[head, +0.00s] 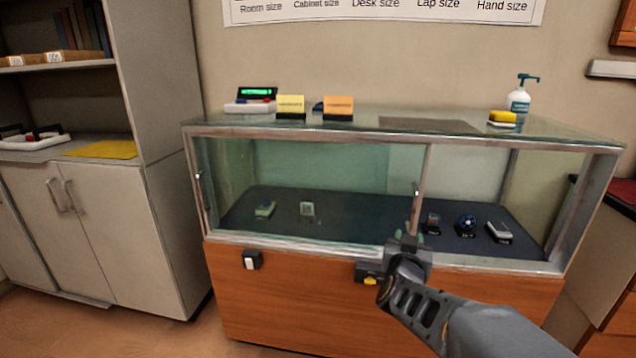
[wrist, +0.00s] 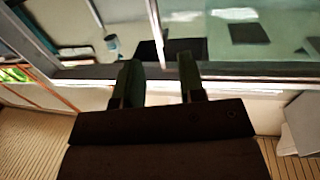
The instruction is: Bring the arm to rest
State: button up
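My gripper (head: 404,246) is in front of the glass display case (head: 400,262), at the height of its lower front rail and near the middle upright. My arm reaches in from the lower right of the head view. In the wrist view, the two fingers of my gripper (wrist: 160,78) stand apart with nothing between them. The head view does not show the fingertips clearly. I cannot tell whether the gripper touches the case.
Small exhibits stand inside the case, including a blue round one (head: 466,223) and a grey one (head: 498,230). A pump bottle (head: 519,100) and a yellow sponge (head: 502,117) are on top. A grey cabinet (head: 75,225) stands left. Floor shows at lower left.

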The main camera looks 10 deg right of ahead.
jog(key=s+a+r+n+g+y+p, duration=0.4)
jog(key=a+r+y+p, duration=0.55)
jog(key=p, duration=0.65)
jog(key=s+a+r+n+g+p, duration=0.1)
jog(key=s+r+g+p, duration=0.3)
jog(key=s+r+p, duration=0.1)
jog(key=s+a+r+g+h+p, duration=0.1)
jog(key=s+r+g+p, duration=0.3)
jog(key=s+p, duration=0.3)
jog(key=shift+s+a+r+n+p, duration=0.25)
jog(key=shift+s+r+n, duration=0.2)
jog(key=shift+s, duration=0.7)
jog(key=shift+d, duration=0.2)
